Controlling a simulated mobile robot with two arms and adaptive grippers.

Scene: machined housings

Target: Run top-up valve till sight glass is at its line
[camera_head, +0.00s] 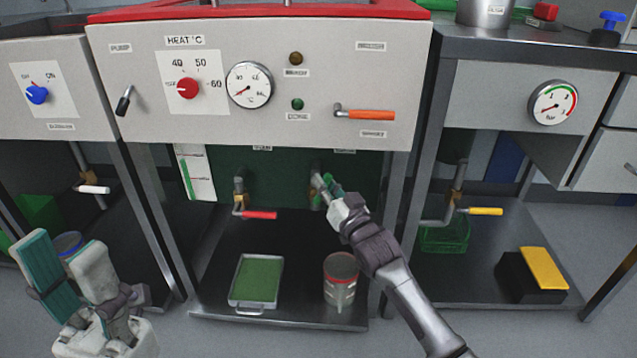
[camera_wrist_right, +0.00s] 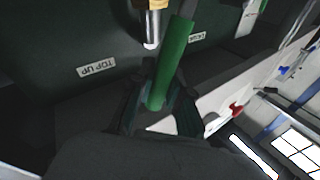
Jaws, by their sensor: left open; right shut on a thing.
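The top-up valve has a green handle (camera_wrist_right: 173,60), next to a label reading TOP UP (camera_wrist_right: 97,67) in the right wrist view. My right gripper (camera_head: 336,192) is shut on this handle under the heater cabinet; its fingers (camera_wrist_right: 160,100) close around the handle's near end. The fingers hide part of the handle in the head view. The sight glass (camera_head: 195,172) is a white plate with a green column, hanging below the cabinet at left. Its exact level against the line is too small to tell. My left gripper (camera_head: 63,250) is open and empty at lower left.
A red-handled valve (camera_head: 260,215) sits left of my right gripper. A green-floored tray (camera_head: 236,296) and a can (camera_head: 341,270) stand on the shelf below. A yellow-handled valve (camera_head: 484,211) is under the right bench.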

